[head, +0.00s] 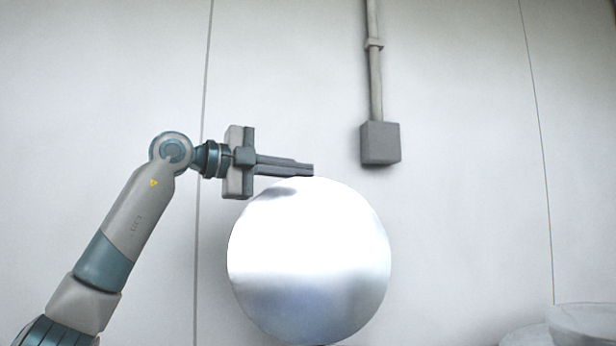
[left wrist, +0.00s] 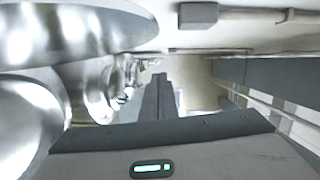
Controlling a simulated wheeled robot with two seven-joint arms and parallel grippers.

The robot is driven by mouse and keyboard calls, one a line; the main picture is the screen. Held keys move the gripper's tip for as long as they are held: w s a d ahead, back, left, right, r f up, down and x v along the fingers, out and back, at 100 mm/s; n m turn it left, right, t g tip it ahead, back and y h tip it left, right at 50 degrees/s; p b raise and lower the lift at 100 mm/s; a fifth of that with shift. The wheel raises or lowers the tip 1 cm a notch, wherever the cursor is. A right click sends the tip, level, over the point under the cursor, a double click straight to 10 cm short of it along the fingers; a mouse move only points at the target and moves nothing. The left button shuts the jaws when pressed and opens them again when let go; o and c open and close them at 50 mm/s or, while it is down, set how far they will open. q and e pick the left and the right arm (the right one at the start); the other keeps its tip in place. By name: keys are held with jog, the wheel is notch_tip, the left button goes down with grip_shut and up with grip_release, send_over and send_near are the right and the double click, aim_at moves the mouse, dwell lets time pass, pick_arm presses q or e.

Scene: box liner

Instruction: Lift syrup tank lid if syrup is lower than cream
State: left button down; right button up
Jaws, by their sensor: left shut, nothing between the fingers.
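My left gripper (head: 312,170) is shut and empty, its fingers pointing right along the upper edge of a large round shiny metal disc. This disc (head: 310,265) looks like a tank lid seen face-on against the wall; I cannot tell whether it is the syrup tank's. I cannot tell whether the fingers touch it. In the left wrist view, the closed fingers (left wrist: 160,90) point away, with a large shiny metal disc (left wrist: 75,30) at upper left and a curved metal surface (left wrist: 25,125) below it. No syrup or cream level shows. My right gripper is not in view.
Pale rounded shapes (head: 582,325) show at the lower right corner. The wrist view has dark and white structures (left wrist: 265,75) at right. The wall area around the gripper is clear.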

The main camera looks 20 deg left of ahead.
pick_arm(q)
jog(key=b+v, duration=0.3)
jog(key=v, duration=0.4)
jog(key=shift+s+r, duration=0.1)
dwell(0.5)
